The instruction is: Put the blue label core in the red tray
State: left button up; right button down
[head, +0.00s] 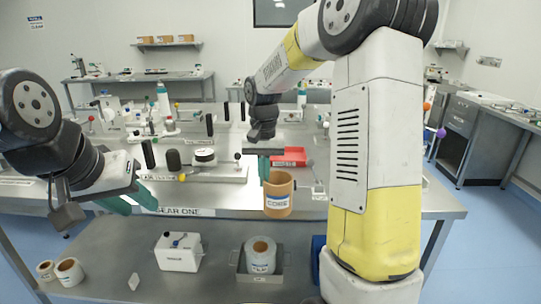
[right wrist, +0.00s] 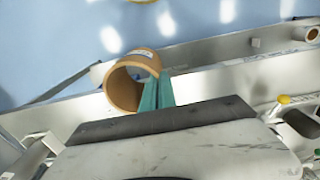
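A tan cylindrical core (head: 278,203) with a white label and blue lettering hangs upright in the head view, over the bench's front edge. My right gripper (head: 264,170) is shut on its wall from above. The right wrist view shows the core (right wrist: 122,88) at the tips of the teal fingers (right wrist: 158,92), which are close together. The red tray (head: 292,156) lies on the bench behind the core, partly hidden by my right gripper. My left gripper (head: 130,202) looks open and empty near the bench's front left edge.
The steel bench (head: 225,200) carries a fixture plate (head: 215,174) with knobs left of the tray. On the lower shelf are a white box (head: 178,252), a grey bin (head: 260,275) holding a roll, and two small rolls (head: 68,271) at left.

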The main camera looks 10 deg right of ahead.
aim_at(284, 159)
jog(key=i, duration=1.05)
